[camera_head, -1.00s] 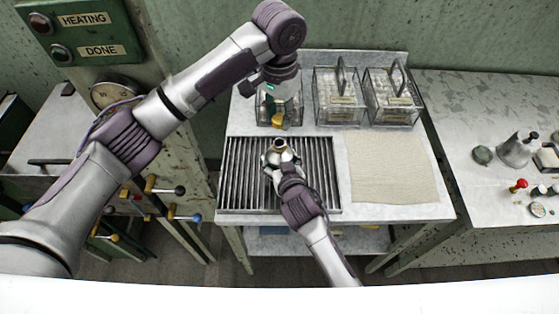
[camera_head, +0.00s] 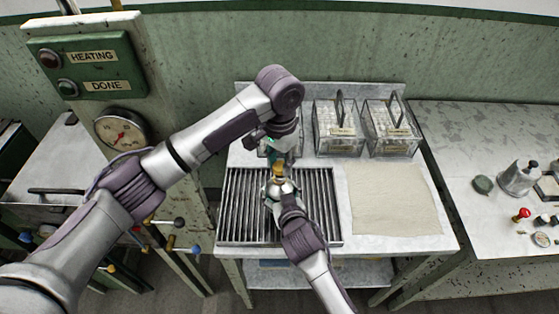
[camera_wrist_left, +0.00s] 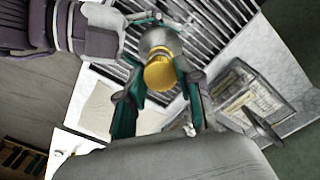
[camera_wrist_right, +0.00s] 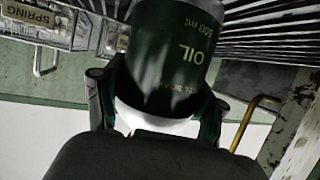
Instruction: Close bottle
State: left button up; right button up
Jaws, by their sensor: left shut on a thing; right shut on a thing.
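The oil bottle (camera_wrist_right: 178,45) is dark green with an "OIL" label in the right wrist view. My right gripper (camera_head: 279,193) is shut around it and holds it above the metal grate. The gold cap (camera_wrist_left: 160,72) is between the fingertips of my left gripper (camera_head: 280,158), which is shut on it from above. In the head view the cap (camera_head: 279,169) is right at the bottle's top, in line with the neck. The mouth is hidden behind the cap, so I cannot tell whether the cap is seated.
The slatted grate (camera_head: 237,205) is below the grippers, with a beige cloth (camera_head: 390,200) to its right. Glass boxes (camera_head: 338,128) (camera_head: 392,128) stand at the back of the table. The right-hand table (camera_head: 455,145) holds a flask (camera_head: 518,178) and small items.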

aim_at(280, 191)
pick_arm(q)
jog(key=shift+f, duration=0.8)
jog(key=shift+f, duration=0.6)
